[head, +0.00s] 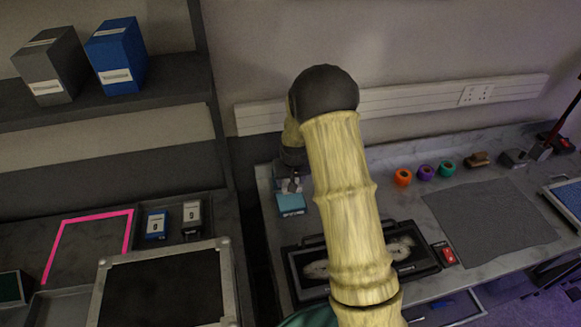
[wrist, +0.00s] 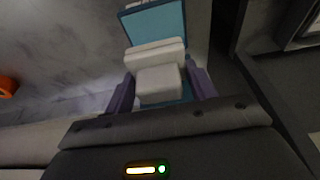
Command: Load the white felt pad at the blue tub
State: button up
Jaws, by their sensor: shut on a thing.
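The blue tub (head: 291,205) stands on the left end of the grey bench in the head view, just below my gripper (head: 290,184). In the wrist view a flat light-blue part of the tub (wrist: 155,26) shows at the top, and more blue shows low between the fingers. My gripper (wrist: 161,88) has its purple fingers shut on the white felt pad (wrist: 159,80), a blocky white piece. A wider white part lies just beyond it, against the blue. I cannot tell whether the pad touches the tub's inside; the pad covers that area.
A black tray (head: 308,288) with white items lies in front, partly behind my arm. Orange (head: 403,177), purple (head: 426,173) and green (head: 448,167) rings sit right, behind a grey mat (head: 490,222). A dark gap separates the bench from the left-hand counter.

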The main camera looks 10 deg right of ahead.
jog(key=shift+w+r, duration=0.1)
jog(key=shift+w, duration=0.25)
jog(key=b, duration=0.4)
send_over(290, 197)
jog(key=shift+s+f, duration=0.2)
jog(key=shift+f, duration=1.15)
jog(key=shift+s+f, duration=0.15)
jog(key=shift+f, duration=1.5)
jog(key=shift+w+f, duration=0.1)
jog(key=shift+s, duration=0.2)
jog(key=shift+w+f, duration=0.1)
jog(key=shift+f, duration=0.15)
jog(key=shift+f+b, duration=0.25)
jog(key=shift+b, duration=0.15)
